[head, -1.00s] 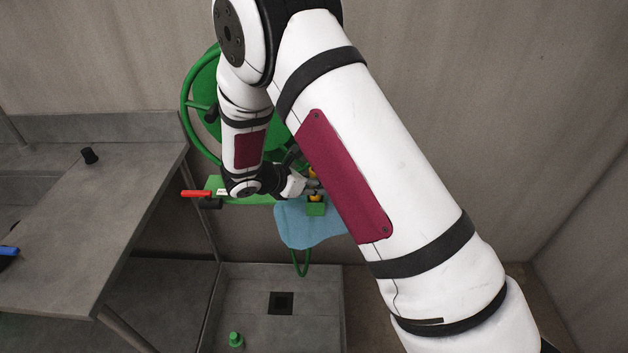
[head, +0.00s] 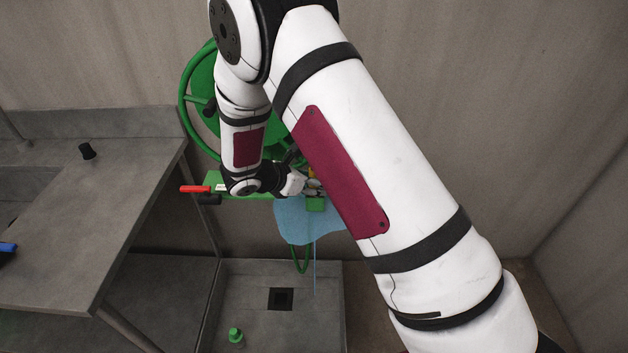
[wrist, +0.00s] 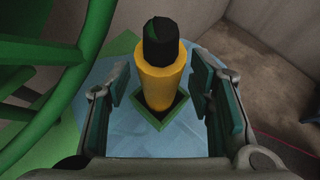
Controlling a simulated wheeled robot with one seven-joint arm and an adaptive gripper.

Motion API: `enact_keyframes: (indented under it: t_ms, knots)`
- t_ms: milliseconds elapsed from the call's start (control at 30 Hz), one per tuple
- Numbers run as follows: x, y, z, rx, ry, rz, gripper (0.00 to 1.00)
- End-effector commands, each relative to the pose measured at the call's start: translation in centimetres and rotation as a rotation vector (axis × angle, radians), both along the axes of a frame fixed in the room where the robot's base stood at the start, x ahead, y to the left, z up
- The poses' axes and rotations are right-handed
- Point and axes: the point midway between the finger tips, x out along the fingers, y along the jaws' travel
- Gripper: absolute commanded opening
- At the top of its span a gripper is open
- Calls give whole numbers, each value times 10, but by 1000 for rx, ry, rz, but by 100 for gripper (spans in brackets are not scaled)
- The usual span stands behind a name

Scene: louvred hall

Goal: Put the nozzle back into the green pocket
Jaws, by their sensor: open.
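The nozzle (wrist: 160,82) is yellow with a black end. In the wrist view it stands in the square opening of the green pocket (wrist: 182,104), its lower end hidden inside. My gripper (wrist: 162,80) is open, with one finger on each side of the nozzle and a visible gap to both. In the head view, my gripper (head: 312,186) is small and partly hidden by my arm, just above the green pocket (head: 315,204). Only a bit of yellow shows there.
A green hose reel (head: 203,105) stands behind my arm, with a red-handled valve (head: 194,189) at its left. A blue sheet (head: 300,222) hangs below the pocket. A grey bench (head: 120,180) is at left; a green bottle (head: 236,337) stands in the floor basin (head: 250,305).

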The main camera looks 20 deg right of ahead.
Motion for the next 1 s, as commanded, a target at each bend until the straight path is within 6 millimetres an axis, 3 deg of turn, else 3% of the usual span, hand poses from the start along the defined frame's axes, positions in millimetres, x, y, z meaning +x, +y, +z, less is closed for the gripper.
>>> enact_keyframes:
  t_ms: [700,1000]
  knots:
    - [-14,27,58,0,-1,1,49]
    - [-14,29,62,0,0,0,49]
